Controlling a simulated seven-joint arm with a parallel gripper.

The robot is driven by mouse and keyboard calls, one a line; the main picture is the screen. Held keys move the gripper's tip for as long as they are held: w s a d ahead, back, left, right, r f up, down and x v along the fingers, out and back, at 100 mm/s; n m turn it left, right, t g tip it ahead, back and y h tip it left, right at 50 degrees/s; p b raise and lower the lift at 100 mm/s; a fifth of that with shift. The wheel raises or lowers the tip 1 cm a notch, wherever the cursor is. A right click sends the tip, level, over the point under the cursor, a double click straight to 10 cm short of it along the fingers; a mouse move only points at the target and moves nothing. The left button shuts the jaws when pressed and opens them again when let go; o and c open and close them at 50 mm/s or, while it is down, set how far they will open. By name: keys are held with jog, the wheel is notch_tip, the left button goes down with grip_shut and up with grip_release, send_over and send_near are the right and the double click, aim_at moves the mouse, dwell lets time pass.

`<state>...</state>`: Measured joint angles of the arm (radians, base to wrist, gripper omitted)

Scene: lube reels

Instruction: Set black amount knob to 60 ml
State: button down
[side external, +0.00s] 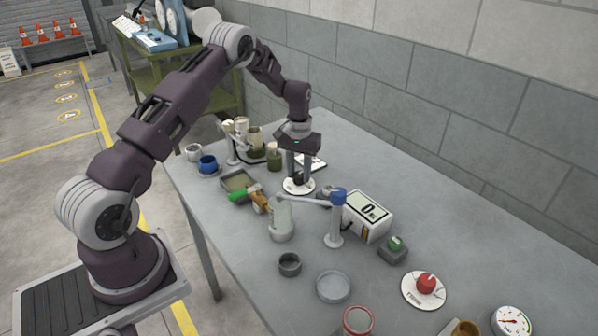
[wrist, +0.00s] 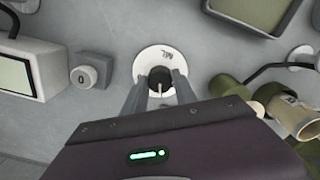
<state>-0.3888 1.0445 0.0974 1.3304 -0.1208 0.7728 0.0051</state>
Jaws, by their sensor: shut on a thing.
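The black amount knob (wrist: 160,76) sits on a round white dial plate (wrist: 149,55) marked "ML" in the wrist view. The dial plate also shows in the side view (side external: 297,187), below my gripper. My gripper (wrist: 160,82) points down at the knob with one finger on each side, shut on it. In the side view my gripper (side external: 299,177) stands over the dial and mostly hides the knob. The knob's pointer and the dial numbers are too small or hidden to read.
A blue-topped dispenser stand (side external: 335,230) and a clear bottle (side external: 282,222) are in front. A red knob (side external: 426,284) is further right. A tray (side external: 238,184) and several cups stand left.

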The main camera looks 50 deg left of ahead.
aim_at(299, 174)
jog(key=shift+n, duration=0.5)
jog(key=c, duration=1)
grip_release()
notch_tip(299, 174, up, 7)
jog(key=shift+r, duration=0.1)
